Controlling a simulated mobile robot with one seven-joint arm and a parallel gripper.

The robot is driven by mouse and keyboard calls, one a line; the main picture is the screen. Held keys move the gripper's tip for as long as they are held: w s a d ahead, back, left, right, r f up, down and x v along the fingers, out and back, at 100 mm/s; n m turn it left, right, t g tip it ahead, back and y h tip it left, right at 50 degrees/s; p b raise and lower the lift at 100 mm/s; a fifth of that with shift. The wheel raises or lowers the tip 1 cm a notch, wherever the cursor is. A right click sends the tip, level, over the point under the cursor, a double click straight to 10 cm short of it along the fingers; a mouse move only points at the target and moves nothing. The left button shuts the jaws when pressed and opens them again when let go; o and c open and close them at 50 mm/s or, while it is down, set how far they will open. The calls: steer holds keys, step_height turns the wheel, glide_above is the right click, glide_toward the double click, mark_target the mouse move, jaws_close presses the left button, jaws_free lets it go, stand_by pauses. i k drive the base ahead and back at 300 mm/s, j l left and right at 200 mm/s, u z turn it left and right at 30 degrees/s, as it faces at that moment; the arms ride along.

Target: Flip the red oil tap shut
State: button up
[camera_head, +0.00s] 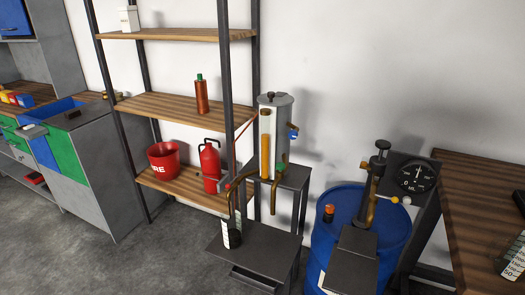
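A tall grey oil dispenser (281,120) with an amber-filled sight tube (266,155) stands right of the shelf rack. A brass pipe (247,177) runs from its foot to the left and bends down. A small red part (228,186), seemingly the red oil tap, sits at the bend; it is too small to tell whether it is open or shut. A dark container with a pale label (232,233) stands below the pipe end on a grey stand (262,242). Green (280,166) and blue (293,134) parts are on the dispenser. My gripper is not in view.
A fire extinguisher (210,165) and red bucket (164,160) stand on the lower shelf close by. A blue drum (395,235) with a pump and dial gauge (414,177) is to the right, beside a wooden bench (475,205). Grey floor (160,260) is clear at front left.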

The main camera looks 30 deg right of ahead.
mark_target(228, 185)
steer(key=i+z, duration=0.1)
steer(key=z, duration=0.25)
steer(key=i+l+z, duration=0.1)
steer(key=z, duration=0.25)
steer(key=i+z, duration=0.2)
steer(key=z, duration=0.15)
